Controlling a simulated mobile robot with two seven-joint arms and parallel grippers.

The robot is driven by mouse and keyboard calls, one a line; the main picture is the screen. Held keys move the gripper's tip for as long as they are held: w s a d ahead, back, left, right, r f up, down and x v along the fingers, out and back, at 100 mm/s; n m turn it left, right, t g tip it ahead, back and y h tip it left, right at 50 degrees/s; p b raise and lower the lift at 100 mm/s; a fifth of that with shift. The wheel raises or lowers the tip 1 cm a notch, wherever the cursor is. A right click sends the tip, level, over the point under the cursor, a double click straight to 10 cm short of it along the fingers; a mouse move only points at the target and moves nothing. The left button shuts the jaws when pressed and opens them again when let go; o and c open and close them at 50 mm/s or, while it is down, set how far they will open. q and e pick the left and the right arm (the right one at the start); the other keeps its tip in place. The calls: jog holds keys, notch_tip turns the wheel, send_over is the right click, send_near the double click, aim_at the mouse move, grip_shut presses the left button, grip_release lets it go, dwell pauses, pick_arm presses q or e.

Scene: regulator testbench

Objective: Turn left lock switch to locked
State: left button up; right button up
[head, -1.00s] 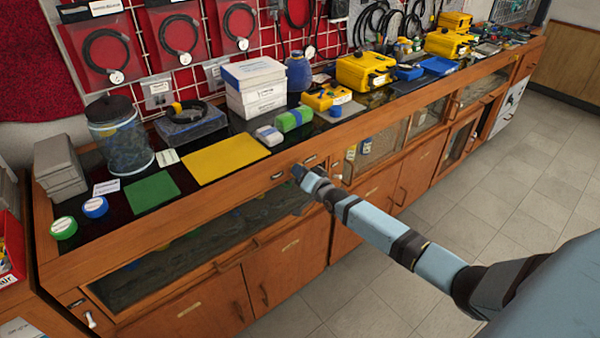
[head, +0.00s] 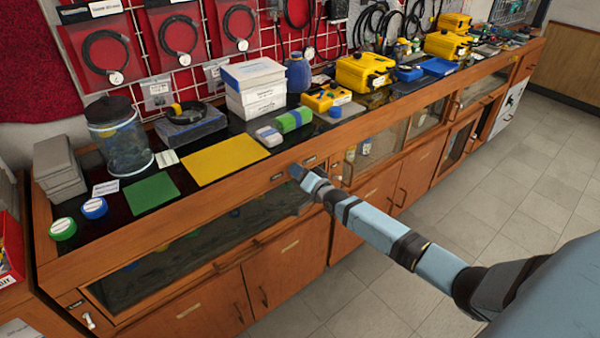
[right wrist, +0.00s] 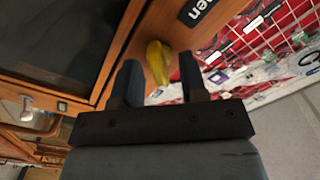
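My right gripper (head: 293,169) is at the front rail of the bench, between two small dark labels. In the right wrist view its two fingers (right wrist: 158,85) are apart, with a yellow switch lever (right wrist: 158,62) showing between them and gaps on both sides. A black label (right wrist: 203,8) ending in "en" is beside the lever. The lever is hidden behind my gripper in the head view. A pale switch handle (head: 89,320) is at the bench's front left end. I cannot tell which is the left lock switch or its setting. My left gripper is out of view.
The wooden bench rail (head: 200,212) runs along the front, with cabinet doors below. A yellow mat (head: 226,158), a green mat (head: 153,191) and white boxes (head: 256,98) are on top. The tiled floor (head: 470,205) in front is clear.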

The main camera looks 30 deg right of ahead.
jog(key=s+d+p, duration=0.1)
jog(key=s, duration=1.2)
jog(key=shift+s, duration=0.4)
